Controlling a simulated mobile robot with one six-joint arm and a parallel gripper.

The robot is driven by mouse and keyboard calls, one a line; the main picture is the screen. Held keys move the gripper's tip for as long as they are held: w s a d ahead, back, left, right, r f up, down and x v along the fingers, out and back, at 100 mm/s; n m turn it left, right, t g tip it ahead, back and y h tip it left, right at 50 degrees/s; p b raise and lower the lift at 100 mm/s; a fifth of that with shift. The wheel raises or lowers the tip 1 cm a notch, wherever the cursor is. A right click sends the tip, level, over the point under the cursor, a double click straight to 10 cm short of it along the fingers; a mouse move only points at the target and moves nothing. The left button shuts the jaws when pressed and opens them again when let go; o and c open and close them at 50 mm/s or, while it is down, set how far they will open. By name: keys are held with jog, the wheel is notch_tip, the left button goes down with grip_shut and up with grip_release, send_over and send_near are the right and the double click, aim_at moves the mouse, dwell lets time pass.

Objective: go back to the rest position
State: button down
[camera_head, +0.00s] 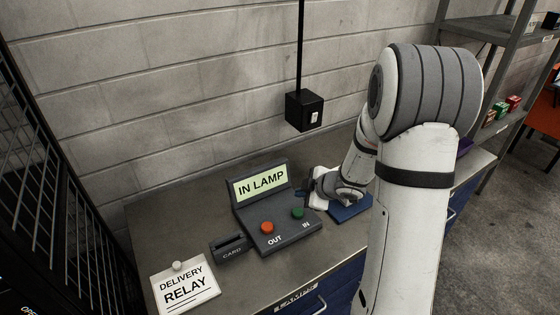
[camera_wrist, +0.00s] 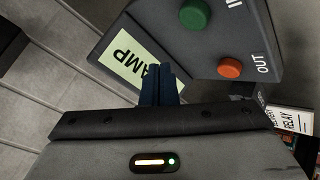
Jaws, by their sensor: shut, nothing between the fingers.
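My gripper (camera_wrist: 159,86) shows in the wrist view with its two dark blue fingers together and nothing between them. In the head view my arm reaches in from the right, and the gripper end is beside the right side of the control box (camera_head: 279,232). The box has a lit "IN LAMP" sign (camera_head: 261,183), an orange-red OUT button (camera_head: 267,227) and a green IN button (camera_head: 297,213). In the wrist view the green button (camera_wrist: 195,15) and the red button (camera_wrist: 230,67) lie beyond the fingers, apart from them.
A "CARD" slot (camera_head: 231,248) and a "DELIVERY RELAY" sign (camera_head: 186,287) stand left on the grey bench (camera_head: 160,225). A blue pad (camera_head: 350,209) lies near the gripper. A black box (camera_head: 304,110) hangs by the block wall. A black mesh frame (camera_head: 70,200) is at left, shelving (camera_head: 500,30) at right.

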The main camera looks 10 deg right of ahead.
jog(key=shift+w+d+r, duration=0.15)
jog(key=shift+d+r, duration=0.05)
jog(key=shift+r, duration=0.15)
jog(key=s+d+r+m+h+b, duration=0.1)
jog(key=s+d+r+m+h, duration=0.25)
jog(key=r+m, duration=0.2)
jog(key=s+d+r+m+h, duration=0.2)
jog(key=s+r+m+h, duration=0.2)
jog(key=r, duration=0.2)
jog(key=s+a+r+m+g+y, duration=0.1)
jog(key=s+a+m+g, duration=0.1)
jog(key=s, duration=0.7)
jog(key=s+a+r+m+g+y, duration=0.1)
jog(key=s+a+m, duration=0.3)
jog(key=s, duration=0.6)
jog(key=shift+s+a+r+g+b, duration=0.2)
jog(key=shift+a+g+b, duration=0.2)
jog(key=shift+a+g, duration=0.2)
jog(key=c, duration=2.2)
grip_release()
jog(key=shift+w, duration=0.1)
